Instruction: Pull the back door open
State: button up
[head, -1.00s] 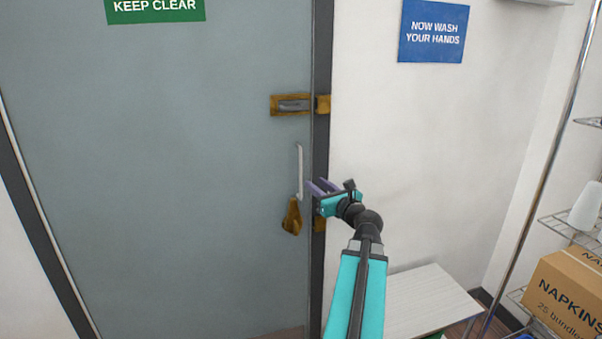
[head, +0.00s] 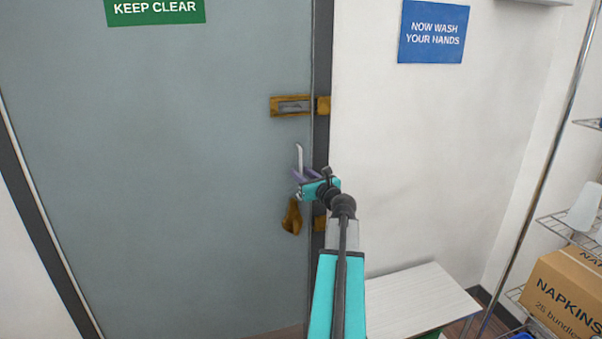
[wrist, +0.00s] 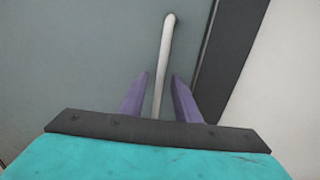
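The grey back door (head: 170,190) fills the left of the head view and looks shut in its dark frame. Its pale vertical handle (head: 299,158) is near the right edge. My gripper (head: 302,174) is at the lower part of the handle, which it partly hides. In the wrist view the handle (wrist: 165,55) runs down between the two purple fingers (wrist: 157,95). The fingers are open, with a gap on each side of the bar. A brown bolt (head: 293,106) is above the handle, and a brown hasp or padlock (head: 292,217) hangs below it.
A white bench top (head: 415,300) stands low against the wall to the right of the door. A wire rack with a napkins box (head: 568,295) is at the far right. The floor before the door is mostly out of view.

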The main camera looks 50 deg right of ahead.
jog(key=shift+w+d, duration=0.15)
jog(key=shift+w, duration=0.25)
jog(key=shift+c, duration=0.4)
grip_shut()
jog(key=shift+s, duration=0.1)
